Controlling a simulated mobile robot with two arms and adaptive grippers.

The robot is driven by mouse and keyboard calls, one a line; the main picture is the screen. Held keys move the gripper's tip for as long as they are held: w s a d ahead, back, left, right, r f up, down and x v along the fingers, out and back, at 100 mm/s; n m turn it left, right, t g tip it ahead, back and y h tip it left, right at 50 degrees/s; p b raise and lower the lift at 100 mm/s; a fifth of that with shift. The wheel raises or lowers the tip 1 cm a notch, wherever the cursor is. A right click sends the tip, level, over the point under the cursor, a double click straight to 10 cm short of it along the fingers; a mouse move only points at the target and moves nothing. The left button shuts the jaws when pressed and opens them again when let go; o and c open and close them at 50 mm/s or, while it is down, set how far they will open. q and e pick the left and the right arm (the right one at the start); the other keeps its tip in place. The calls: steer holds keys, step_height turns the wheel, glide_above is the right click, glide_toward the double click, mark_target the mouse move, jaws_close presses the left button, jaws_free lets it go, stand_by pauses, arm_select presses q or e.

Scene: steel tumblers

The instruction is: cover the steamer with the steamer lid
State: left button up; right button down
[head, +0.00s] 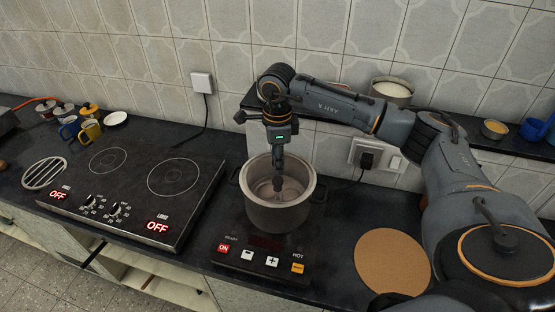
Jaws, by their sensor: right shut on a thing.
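A grey steel pot with dark side handles (275,217), which looks like the steamer, stands on a black hot plate. My right gripper (279,178) points straight down over the middle of the pot, with its fingertips within the pot's outline. It is shut on a small dark thing that looks like the knob of the steamer lid. I cannot clearly make out the lid's disc, nor whether it touches the rim. The pot's pale inside shows around the fingers. My left gripper is not in view.
The hot plate (262,255) has buttons along its front. A cooktop (125,183) reading OFF is at the left, with mugs (90,131) behind it. A round cork mat (392,262) lies to the right. A back shelf holds a pot (392,92) near my right arm.

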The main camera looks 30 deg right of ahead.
steer(key=c, duration=1)
jaws_free()
steer(key=shift+o, duration=0.2)
step_height(320, 180, up, 12)
